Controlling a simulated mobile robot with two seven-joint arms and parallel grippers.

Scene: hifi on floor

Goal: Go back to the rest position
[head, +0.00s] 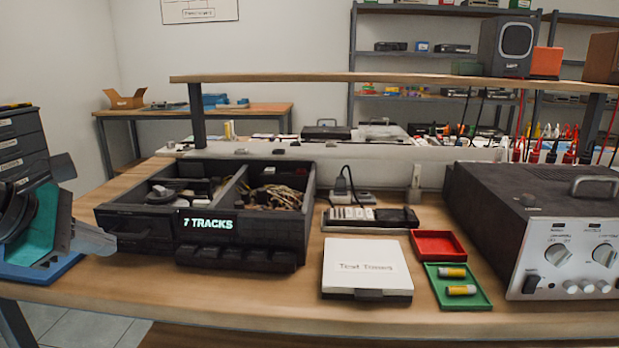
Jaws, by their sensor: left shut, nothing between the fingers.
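My left gripper (96,239) shows at the left edge of the head view, dark and grey, partly cut off by the frame. It is shut and empty, in front of the left end of the workbench (230,312). It overlaps a teal and blue holder (40,268) in the picture; I cannot tell whether they touch. My right gripper is not in view.
A black device with lit "7 TRACKS" (208,224) stands right of my gripper. A white-topped box (366,266), a red tray (437,244), a green tray (484,302) with two yellow cylinders and a large amplifier (565,250) follow. Dark drawers (20,145) stand at left.

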